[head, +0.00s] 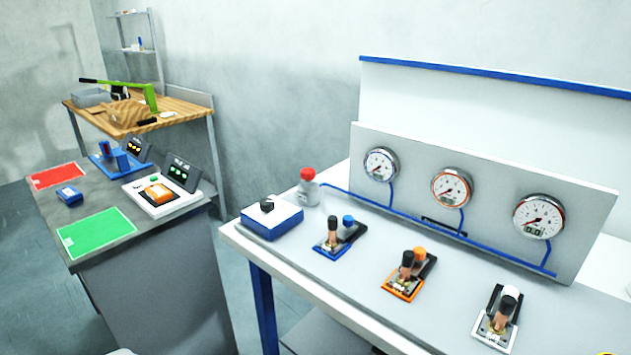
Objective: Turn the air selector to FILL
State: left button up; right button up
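A white box with a blue base and a black knob on top (267,205) sits at the left end of the white bench (410,325). It looks like a selector, but no FILL label is readable and I cannot tell which way the knob points. Three small valve-like fixtures stand to its right: a blue-based one (328,250), an orange-based one (400,285) and a white-based one (487,328). Each has a copper-coloured part and dark or coloured caps. Neither of my grippers is in view.
A panel (400,180) with three round gauges and blue piping stands behind the fixtures. A red-capped bottle (307,190) stands behind the selector-like box. A grey counter (110,245) to the left holds red and green mats and devices. Floor shows between the counter and bench.

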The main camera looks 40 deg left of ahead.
aim_at(267, 205)
jog(key=u, duration=1.6)
